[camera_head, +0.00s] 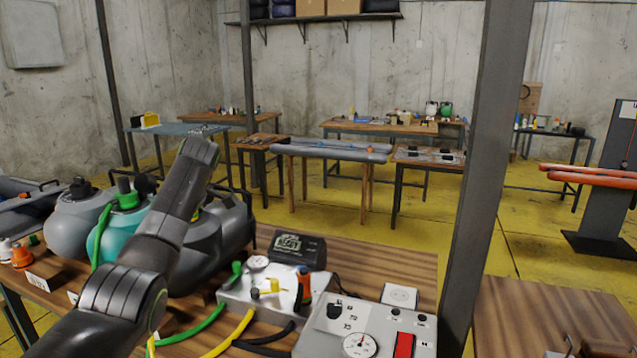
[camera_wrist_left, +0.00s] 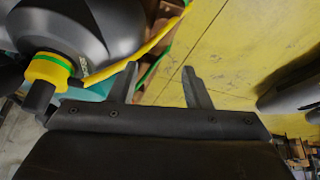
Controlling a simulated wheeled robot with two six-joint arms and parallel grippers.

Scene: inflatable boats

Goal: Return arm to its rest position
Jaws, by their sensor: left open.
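My left arm comes in from the bottom left of the head view and reaches up over the front table. Its gripper (camera_head: 206,132) is at the far end of the arm, mostly hidden behind the last link. In the left wrist view the left gripper (camera_wrist_left: 163,84) is open, with two dark fingers apart and nothing between them. A dark rounded container (camera_wrist_left: 85,30) with a yellow and green collar (camera_wrist_left: 48,70) is close beside the left finger. Yellow floor (camera_wrist_left: 235,60) shows beyond the fingers. I cannot make out my right gripper.
Grey and teal containers (camera_head: 75,215) stand around my left arm on the wooden table (camera_head: 405,268). A gauge box (camera_head: 365,325), a valve box (camera_head: 235,293) and coloured hoses lie in front. A steel post (camera_head: 487,150) rises on the right.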

